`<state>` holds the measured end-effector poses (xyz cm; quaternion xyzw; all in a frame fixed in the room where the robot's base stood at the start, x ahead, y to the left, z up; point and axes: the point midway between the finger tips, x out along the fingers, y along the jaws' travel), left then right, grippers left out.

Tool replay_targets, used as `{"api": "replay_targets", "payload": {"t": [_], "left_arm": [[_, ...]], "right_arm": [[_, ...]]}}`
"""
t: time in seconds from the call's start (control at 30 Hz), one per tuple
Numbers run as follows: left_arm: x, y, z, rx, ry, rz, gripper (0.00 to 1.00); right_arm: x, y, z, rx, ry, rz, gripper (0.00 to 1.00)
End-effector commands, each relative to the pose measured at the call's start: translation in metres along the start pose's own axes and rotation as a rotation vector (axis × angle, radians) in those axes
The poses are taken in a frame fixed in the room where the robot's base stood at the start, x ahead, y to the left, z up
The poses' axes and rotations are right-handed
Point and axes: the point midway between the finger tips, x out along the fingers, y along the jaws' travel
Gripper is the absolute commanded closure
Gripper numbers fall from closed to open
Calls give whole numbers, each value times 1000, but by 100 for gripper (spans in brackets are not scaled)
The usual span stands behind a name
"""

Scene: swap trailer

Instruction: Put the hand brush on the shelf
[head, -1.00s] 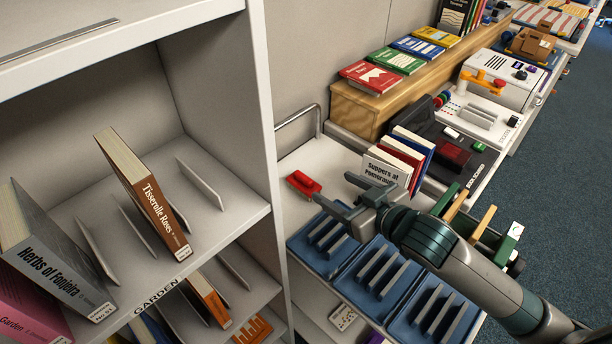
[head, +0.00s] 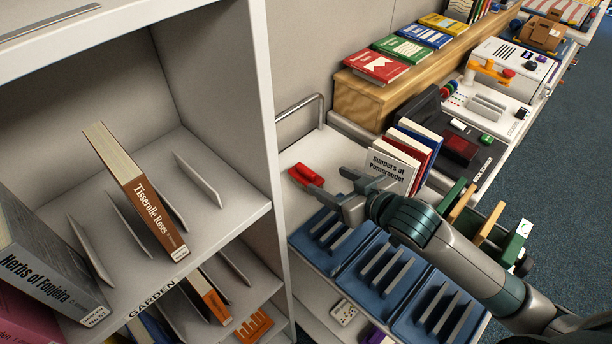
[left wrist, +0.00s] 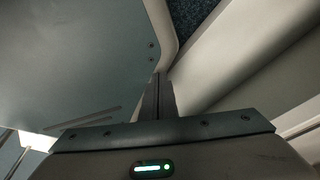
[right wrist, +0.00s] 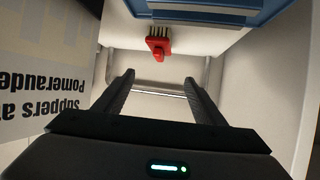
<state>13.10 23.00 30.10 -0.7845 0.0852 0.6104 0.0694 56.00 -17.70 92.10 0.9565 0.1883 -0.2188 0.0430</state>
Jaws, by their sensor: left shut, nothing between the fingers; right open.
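The red hand brush (head: 306,174) lies on the pale top of the trolley, beside the tall shelf unit. In the right wrist view the brush (right wrist: 158,44) shows its pale bristles, ahead of the fingers and roughly between their lines. My right gripper (head: 328,181) is open and empty, close to the brush; I cannot tell whether a finger touches it. The shelf (head: 222,222) at the left holds leaning books between thin dividers. My left gripper (left wrist: 158,98) is shut and empty in the left wrist view, near pale panels; it is outside the head view.
Blue slotted trays (head: 345,268) fill the trolley's front. Upright books (head: 392,168) stand just right of my right gripper. A metal rail (head: 300,110) edges the trolley's back. The shelf unit's side wall (head: 262,130) separates the trolley from the shelf.

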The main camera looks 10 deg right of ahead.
Motion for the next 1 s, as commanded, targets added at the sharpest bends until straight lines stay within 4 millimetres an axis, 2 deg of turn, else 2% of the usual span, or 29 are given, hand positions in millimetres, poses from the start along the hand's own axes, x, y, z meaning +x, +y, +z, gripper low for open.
{"api": "replay_targets", "payload": {"t": [0.2,0.43,0.67,1.0], "left_arm": [[-7,-2,23,0,-58,-3,100],[-12,-7,48,-3,-115,-8,100],[-14,-11,61,-5,-145,-12,100],[-15,-11,57,-4,-136,-12,100]], "right_arm": [[41,0,-2,1,0,1,36],[73,0,-1,0,1,0,36],[82,0,0,-1,0,0,36],[84,0,0,0,0,0,36]]}}
